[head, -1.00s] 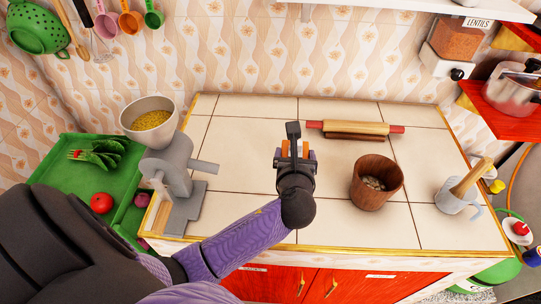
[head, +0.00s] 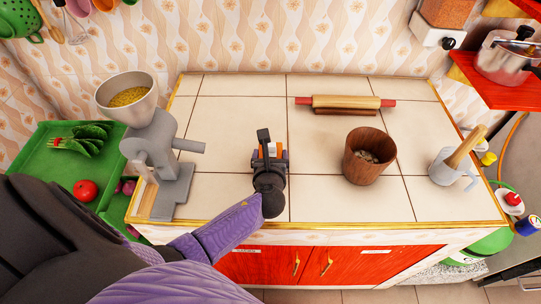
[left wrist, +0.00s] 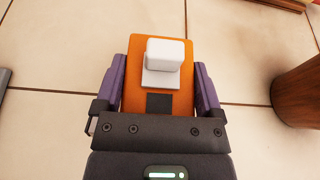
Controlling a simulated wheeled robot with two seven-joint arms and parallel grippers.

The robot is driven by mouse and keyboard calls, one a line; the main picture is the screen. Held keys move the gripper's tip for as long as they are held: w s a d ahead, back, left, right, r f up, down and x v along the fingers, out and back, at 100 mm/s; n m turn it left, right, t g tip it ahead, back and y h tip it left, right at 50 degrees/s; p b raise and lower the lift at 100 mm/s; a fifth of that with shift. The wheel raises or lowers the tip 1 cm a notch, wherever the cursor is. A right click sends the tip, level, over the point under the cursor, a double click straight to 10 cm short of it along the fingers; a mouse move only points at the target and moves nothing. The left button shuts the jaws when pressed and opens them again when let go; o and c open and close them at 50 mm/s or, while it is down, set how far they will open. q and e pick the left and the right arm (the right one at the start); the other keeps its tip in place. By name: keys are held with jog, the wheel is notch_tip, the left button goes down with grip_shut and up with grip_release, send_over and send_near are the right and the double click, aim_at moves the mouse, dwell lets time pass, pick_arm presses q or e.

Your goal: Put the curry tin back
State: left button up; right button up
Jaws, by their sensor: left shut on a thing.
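My left gripper (head: 270,158) is over the tiled counter, between the grey grinder and the wooden cup. It is shut on an orange tin with a white top, which I take to be the curry tin (left wrist: 140,53). In the left wrist view the tin sits between the two purple fingers of the left gripper (left wrist: 161,85). In the head view only a little orange of the tin (head: 272,148) shows behind the gripper. I cannot tell whether the tin touches the counter. My right gripper is not in view.
The grey grinder (head: 160,160) stands at left, the wooden cup (head: 366,160) at right. A rolling pin (head: 345,103) lies at the back. A mortar (head: 446,170) stands near the right edge. A red shelf (head: 490,85) holds a pot. The counter (head: 235,115) behind the gripper is clear.

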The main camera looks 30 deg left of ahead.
pick_arm(q)
jog(key=o, duration=1.2)
jog(key=shift+f, duration=0.1)
jog(key=shift+s+r, duration=0.1)
jog(key=shift+r, duration=0.2)
jog(key=p+v, duration=0.3)
jog(key=v, duration=0.8)
jog(key=shift+s+d+p, duration=0.3)
jog(key=shift+p, duration=0.1)
